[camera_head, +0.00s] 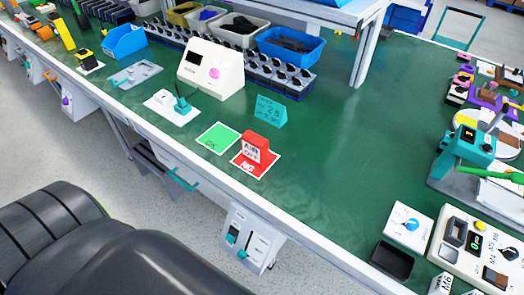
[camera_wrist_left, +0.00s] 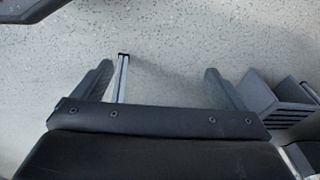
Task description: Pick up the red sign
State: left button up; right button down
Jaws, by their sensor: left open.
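The red sign (camera_head: 257,149) is a small folded stand with dark lettering on its face. It stands upright on a red card marked NG (camera_head: 247,170) near the front edge of the green table in the head view. A teal sign (camera_head: 270,110) stands behind it, and a green card marked OK (camera_head: 217,137) lies to its left. My left gripper (camera_wrist_left: 158,77) is open and empty in the left wrist view, its two dark fingers wide apart over the grey floor. The red sign is not in that view. My right gripper is not in view.
A white box with a pink knob (camera_head: 212,67) and a white plate with a teal handle (camera_head: 173,107) stand left of the cards. Bins (camera_head: 290,46) line the back. Control boxes (camera_head: 472,248) fill the right end. The table right of the red sign is clear.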

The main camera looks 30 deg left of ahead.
aim_at(253, 140)
pick_arm(q)
jog(key=w+r+t+h, duration=0.1)
jog(key=w+r+t, duration=0.4)
jog(key=r, duration=1)
jog(key=w+a+r+m+t+h, duration=0.1)
jog(key=w+r+t, duration=0.2)
jog(key=w+r, duration=0.8)
jog(key=w+r+t, duration=0.2)
jog(key=r+t, duration=0.3)
jog(key=r, duration=1.4)
jog(key=b+x, duration=0.2)
jog(key=x, duration=0.9)
jog(key=shift+f, duration=0.2)
jog(key=shift+f+b+x, duration=0.1)
jog(key=shift+b+x, duration=0.05)
jog(key=shift+x, duration=1.4)
jog(key=shift+f+b+x, duration=0.15)
jog(key=shift+x, duration=1.4)
jog(key=shift+s+a, duration=0.1)
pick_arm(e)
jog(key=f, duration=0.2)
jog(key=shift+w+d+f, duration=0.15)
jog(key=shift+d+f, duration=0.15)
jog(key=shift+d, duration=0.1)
pick_arm(q)
jog(key=shift+c, duration=0.2)
jog(key=c, duration=1.1)
jog(key=shift+o, duration=0.2)
jog(key=shift+r, duration=0.1)
